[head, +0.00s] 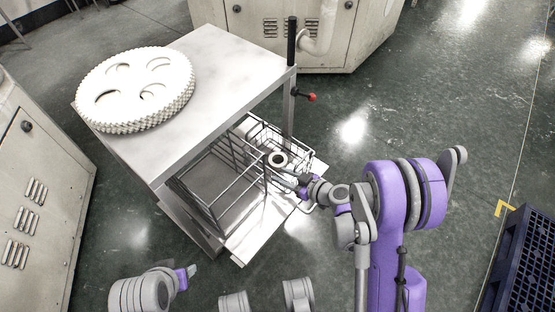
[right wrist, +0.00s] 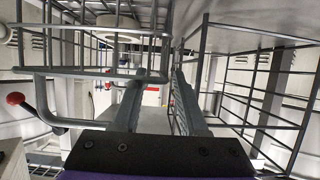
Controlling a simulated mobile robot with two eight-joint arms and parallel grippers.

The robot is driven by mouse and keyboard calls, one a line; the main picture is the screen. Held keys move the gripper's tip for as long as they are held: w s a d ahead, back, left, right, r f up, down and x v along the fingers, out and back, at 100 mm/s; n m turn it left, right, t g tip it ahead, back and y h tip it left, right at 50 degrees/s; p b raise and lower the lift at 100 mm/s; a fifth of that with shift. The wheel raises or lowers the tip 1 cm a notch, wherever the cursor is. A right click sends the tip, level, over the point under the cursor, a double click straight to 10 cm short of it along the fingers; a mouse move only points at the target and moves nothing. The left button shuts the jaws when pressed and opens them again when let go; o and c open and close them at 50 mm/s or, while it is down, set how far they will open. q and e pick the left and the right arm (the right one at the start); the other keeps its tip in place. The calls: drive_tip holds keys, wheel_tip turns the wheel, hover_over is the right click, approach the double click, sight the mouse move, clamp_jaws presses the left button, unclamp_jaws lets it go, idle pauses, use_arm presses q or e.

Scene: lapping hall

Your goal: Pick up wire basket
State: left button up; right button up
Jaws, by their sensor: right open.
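Two wire baskets stand on the lower shelf of a metal cart. My right gripper (head: 280,180) reaches in from the right, near the gap between the baskets. In the right wrist view its two fingers (right wrist: 155,88) are apart, with basket wires on both sides; I cannot tell whether they touch. My left gripper (head: 188,276) is at the bottom left, away from the cart, its jaws unclear.
The cart's top (head: 215,75) overhangs the baskets and bears white toothed discs (head: 135,88). A black post (head: 292,40) and a red-knobbed lever (head: 311,97) are at its right corner. Beige cabinets stand left and behind. A dark blue crate (head: 525,262) lies right. Floor between is clear.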

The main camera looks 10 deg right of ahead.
sight(272, 182)
drive_tip(key=x, duration=0.5)
drive_tip(key=shift+a+f+b, duration=0.2)
drive_tip(key=shift+a+b, duration=0.1)
drive_tip(key=shift+b, duration=0.1)
drive_tip(key=shift+s, duration=0.1)
clamp_jaws()
drive_tip(key=shift+r, duration=0.1)
idle(0.8)
